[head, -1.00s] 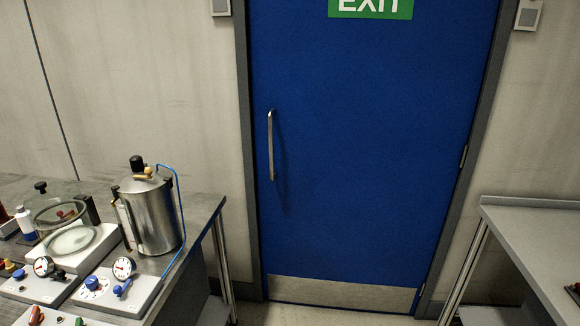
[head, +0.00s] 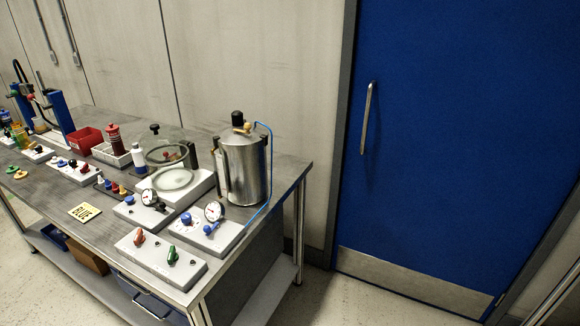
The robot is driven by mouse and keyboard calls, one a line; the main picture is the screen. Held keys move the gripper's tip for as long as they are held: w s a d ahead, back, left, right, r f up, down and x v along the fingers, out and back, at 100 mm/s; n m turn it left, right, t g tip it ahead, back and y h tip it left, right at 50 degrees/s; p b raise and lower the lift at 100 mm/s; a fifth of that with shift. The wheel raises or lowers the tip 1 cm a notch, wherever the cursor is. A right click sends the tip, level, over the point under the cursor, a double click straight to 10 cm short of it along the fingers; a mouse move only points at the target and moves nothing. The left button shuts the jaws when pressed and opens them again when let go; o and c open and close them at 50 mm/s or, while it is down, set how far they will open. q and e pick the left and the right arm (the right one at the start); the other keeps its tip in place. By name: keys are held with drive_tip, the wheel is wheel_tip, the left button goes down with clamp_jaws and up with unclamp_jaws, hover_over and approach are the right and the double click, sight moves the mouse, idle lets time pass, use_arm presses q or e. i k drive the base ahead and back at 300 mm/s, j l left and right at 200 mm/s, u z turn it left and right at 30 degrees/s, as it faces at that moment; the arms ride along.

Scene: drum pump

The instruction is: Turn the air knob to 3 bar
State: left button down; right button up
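A light-grey control box (head: 197,237) sits at the right end of the bench, in front of a steel pressure pot (head: 243,168). It carries a round white gauge (head: 214,212), a blue round knob (head: 186,218) over printed marks, and a blue lever (head: 211,228). A blue hose (head: 270,160) runs from the pot's top down towards this box. The gauge needle and knob setting are too small to read. Neither of my grippers is in view.
A second box with a gauge (head: 149,198) stands to the left, and a box with red and green levers (head: 160,257) in front. A glass-lidded chamber (head: 173,180) stands behind. The blue door (head: 440,150) is right of the bench (head: 110,232); floor between is clear.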

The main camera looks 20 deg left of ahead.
sight(186, 218)
drive_tip(key=u, duration=1.25)
